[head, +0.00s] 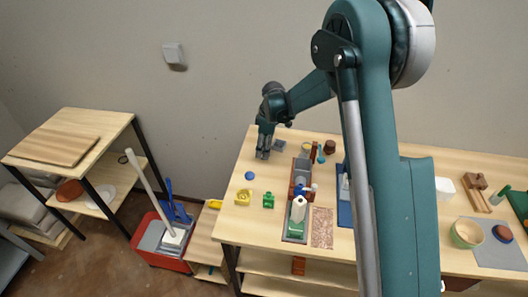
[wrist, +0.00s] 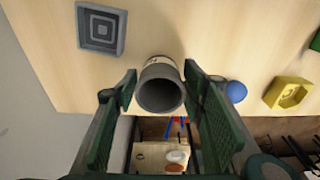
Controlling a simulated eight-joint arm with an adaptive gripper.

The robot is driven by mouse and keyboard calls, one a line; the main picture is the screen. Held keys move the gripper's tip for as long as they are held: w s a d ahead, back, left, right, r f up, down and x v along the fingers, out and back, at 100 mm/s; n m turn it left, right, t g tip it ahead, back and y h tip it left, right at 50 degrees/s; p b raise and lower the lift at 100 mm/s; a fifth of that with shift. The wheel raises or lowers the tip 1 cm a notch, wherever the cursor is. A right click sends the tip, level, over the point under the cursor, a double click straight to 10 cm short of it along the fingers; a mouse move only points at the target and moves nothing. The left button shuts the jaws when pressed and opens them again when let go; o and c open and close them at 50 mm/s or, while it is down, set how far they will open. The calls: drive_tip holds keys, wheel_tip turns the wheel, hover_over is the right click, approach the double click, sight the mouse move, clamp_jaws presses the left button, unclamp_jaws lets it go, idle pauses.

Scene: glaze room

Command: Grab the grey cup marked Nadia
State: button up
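A grey cup (wrist: 160,88) shows in the wrist view between the two fingers of my gripper (wrist: 160,76), its dark round opening facing the camera. A pale band shows on its far side, but no name can be read. The fingers stand on either side of the cup, with a narrow gap at each side. In the head view my gripper (head: 263,154) points down over the left end of the table, and the cup cannot be made out there.
A grey square dish with concentric squares (wrist: 101,28) lies left of the cup in the wrist view. In the head view, a green block (head: 268,200) and several tools share the table (head: 233,224).

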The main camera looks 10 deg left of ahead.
drive_tip(key=c, duration=0.6)
drive_tip(key=shift+o, duration=0.2)
drive_tip(key=shift+r, duration=0.15)
drive_tip(key=shift+r, duration=4.9)
